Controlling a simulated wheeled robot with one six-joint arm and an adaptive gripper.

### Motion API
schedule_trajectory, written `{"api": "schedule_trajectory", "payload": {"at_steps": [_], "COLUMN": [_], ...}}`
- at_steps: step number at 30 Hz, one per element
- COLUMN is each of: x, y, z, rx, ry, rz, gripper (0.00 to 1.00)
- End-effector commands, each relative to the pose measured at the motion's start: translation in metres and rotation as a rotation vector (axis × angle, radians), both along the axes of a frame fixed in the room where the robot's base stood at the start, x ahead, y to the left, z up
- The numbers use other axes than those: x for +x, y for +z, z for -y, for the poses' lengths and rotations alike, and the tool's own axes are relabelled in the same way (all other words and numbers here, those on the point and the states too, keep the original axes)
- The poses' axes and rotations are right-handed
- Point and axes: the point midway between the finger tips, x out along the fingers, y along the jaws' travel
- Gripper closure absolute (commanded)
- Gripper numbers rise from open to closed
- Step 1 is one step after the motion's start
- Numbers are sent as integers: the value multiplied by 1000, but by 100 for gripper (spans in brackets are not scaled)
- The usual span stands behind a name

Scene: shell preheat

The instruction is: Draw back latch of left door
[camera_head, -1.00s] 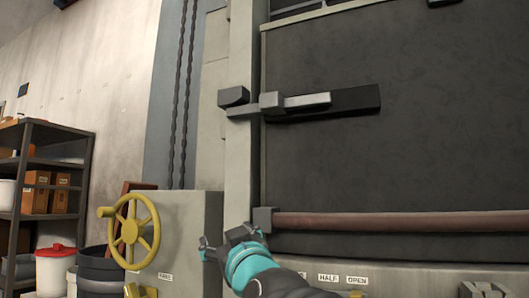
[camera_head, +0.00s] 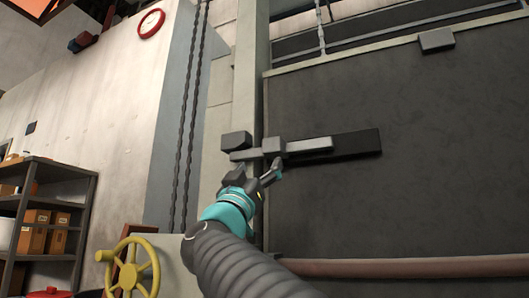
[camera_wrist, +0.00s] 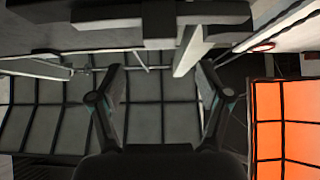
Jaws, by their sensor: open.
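The latch (camera_head: 308,146) is a light grey horizontal bar on a black backing plate (camera_head: 358,145) on the dark door (camera_head: 420,190). It runs through a grey block (camera_head: 273,147) at the door's left edge. Its left end reaches over the pale post, just under a dark grey keeper (camera_head: 236,140). My gripper (camera_head: 254,174) is open and empty just below the latch's left part, fingers pointing up. Whether a finger touches the bar cannot be told. In the wrist view my gripper (camera_wrist: 160,68) has its fingers spread, with the latch parts (camera_wrist: 155,17) above, beyond the tips.
A brown-red horizontal bar (camera_head: 420,266) crosses the door's lower part. A yellow handwheel (camera_head: 131,270) and a shelf with boxes (camera_head: 45,225) are at the lower left. Chains (camera_head: 187,110) hang left of the post. An orange glowing grid (camera_wrist: 285,120) shows at right in the wrist view.

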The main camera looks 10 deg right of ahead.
Motion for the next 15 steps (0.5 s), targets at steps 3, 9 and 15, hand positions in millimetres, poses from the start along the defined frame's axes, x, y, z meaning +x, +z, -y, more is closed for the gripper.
{"api": "schedule_trajectory", "payload": {"at_steps": [3, 9, 15], "x": [14, 34, 48], "y": [19, 44, 60], "z": [10, 25, 35], "rx": [1, 0, -1], "ry": [-4, -3, -1], "rz": [0, 0, 0], "gripper": [23, 23, 23]}}
